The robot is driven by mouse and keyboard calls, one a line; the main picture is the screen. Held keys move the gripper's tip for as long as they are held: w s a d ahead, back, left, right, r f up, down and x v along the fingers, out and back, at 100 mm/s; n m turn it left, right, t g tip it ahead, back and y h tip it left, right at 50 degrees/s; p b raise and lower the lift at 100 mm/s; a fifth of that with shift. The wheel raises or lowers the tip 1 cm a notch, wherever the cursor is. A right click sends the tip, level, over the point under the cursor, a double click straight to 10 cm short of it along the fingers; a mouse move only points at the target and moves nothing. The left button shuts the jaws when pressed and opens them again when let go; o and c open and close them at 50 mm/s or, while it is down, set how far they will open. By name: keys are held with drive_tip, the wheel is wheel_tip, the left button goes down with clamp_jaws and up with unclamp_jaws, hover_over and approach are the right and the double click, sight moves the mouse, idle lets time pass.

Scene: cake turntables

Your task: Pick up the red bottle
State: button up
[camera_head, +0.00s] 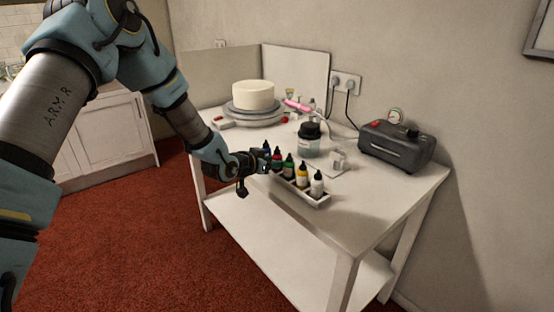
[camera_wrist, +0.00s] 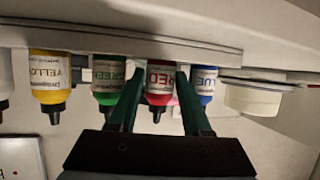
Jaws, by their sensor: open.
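The red bottle (camera_head: 277,159) stands upright in a row of small dropper bottles in a white tray (camera_head: 320,203) at the table's front edge. In the wrist view, which is upside down, the red bottle (camera_wrist: 159,78) shows its label between my two green fingers. My gripper (camera_wrist: 160,73) is open, with one finger on each side of the red bottle; whether they touch it I cannot tell. The head view shows my gripper (camera_head: 263,163) at the row's left end, partly hiding the bottles there.
The green bottle (camera_wrist: 108,75) and blue bottle (camera_wrist: 205,82) stand close on either side. Yellow (camera_head: 303,175) and white (camera_head: 317,184) bottles are farther right. Behind are a dark-lidded jar (camera_head: 309,139), a cake (camera_head: 253,95) on a turntable and a dark compressor (camera_head: 396,146).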

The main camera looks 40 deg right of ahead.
drive_tip(key=shift+w+d+f, duration=0.1)
drive_tip(key=shift+d+f, duration=0.1)
drive_tip(key=shift+d, duration=0.2)
drive_tip(key=c, duration=0.5)
drive_tip(key=shift+o, duration=0.7)
wheel_tip(320, 180, up, 10)
drive_tip(key=shift+f+b, duration=0.25)
drive_tip(key=shift+b, duration=0.75)
drive_tip(key=shift+r, duration=0.25)
drive_tip(key=shift+c, duration=0.8)
